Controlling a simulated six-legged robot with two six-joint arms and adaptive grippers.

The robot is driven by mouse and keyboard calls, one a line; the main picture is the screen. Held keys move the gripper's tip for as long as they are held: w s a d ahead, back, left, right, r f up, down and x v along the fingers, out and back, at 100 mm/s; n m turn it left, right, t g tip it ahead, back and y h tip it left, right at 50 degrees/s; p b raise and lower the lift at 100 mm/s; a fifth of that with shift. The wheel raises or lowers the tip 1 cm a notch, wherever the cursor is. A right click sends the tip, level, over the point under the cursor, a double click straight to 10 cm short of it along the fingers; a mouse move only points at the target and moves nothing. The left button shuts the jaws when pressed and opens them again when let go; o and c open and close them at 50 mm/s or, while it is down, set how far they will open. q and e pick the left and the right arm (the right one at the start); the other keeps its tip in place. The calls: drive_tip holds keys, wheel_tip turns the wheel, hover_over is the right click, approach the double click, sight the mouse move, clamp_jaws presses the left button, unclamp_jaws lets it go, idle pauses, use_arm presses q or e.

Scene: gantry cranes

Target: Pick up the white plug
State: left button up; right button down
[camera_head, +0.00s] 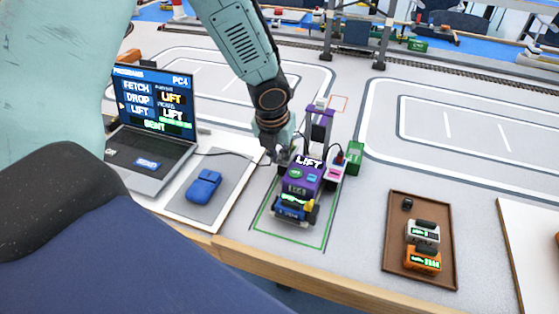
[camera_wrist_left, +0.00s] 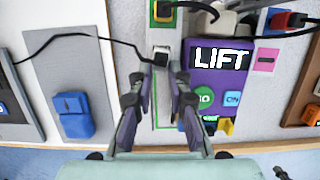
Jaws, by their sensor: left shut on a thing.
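The white plug (camera_wrist_left: 161,54) is between the tips of my left gripper (camera_wrist_left: 160,78) in the left wrist view, at the end of a dark cable (camera_wrist_left: 105,38). The gripper is shut on it. In the head view my left gripper (camera_head: 279,153) is beside the purple LIFT unit (camera_head: 304,182), and its fingers hide most of the plug. The LIFT unit also shows right of the fingers in the wrist view (camera_wrist_left: 215,82). My right gripper is not in view.
A laptop (camera_head: 150,130) and a blue mouse (camera_head: 203,186) on a grey pad are on the left. A green block (camera_head: 354,158) stands right of the LIFT unit. A brown tray (camera_head: 396,250) with small modules is at the right. The table between the unit and tray is clear.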

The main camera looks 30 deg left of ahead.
use_arm(q)
drive_tip(key=shift+d+r, duration=0.2)
drive_tip(key=shift+d, duration=0.1)
clamp_jaws()
wheel_tip(320, 180, up, 10)
drive_tip(key=p, duration=0.5)
drive_tip(key=shift+a, duration=0.2)
drive_tip(key=w+a+p, duration=0.4)
drive_tip(key=a+p, duration=0.3)
drive_tip(key=a, duration=0.9)
drive_tip(key=shift+a, duration=0.25)
